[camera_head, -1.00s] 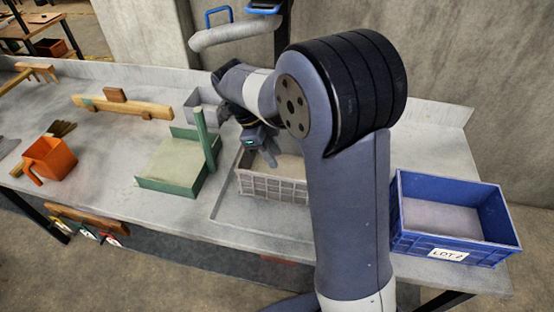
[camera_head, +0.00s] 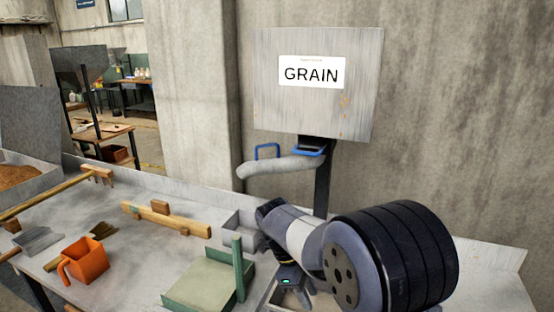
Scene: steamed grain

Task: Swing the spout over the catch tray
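The spout (camera_head: 285,166) is a pale grey curved tube. It reaches left from a dark post below the grain hopper (camera_head: 315,112), with its end above the bench's back area. A blue loop handle (camera_head: 267,150) stands on it. A small grey open tray (camera_head: 231,220) sits on the bench below the spout's end; I cannot tell for certain that it is the catch tray. My gripper (camera_head: 294,296) is low over the bench, right of the green tray's post and away from the spout. My arm and the picture's bottom edge partly hide its fingers, so its opening is unclear.
A green tray (camera_head: 207,287) with an upright green post stands left of my gripper. An orange scoop (camera_head: 85,261), a wooden bar (camera_head: 167,219) and a brush (camera_head: 103,230) lie further left. A concrete wall (camera_head: 455,130) rises behind the bench.

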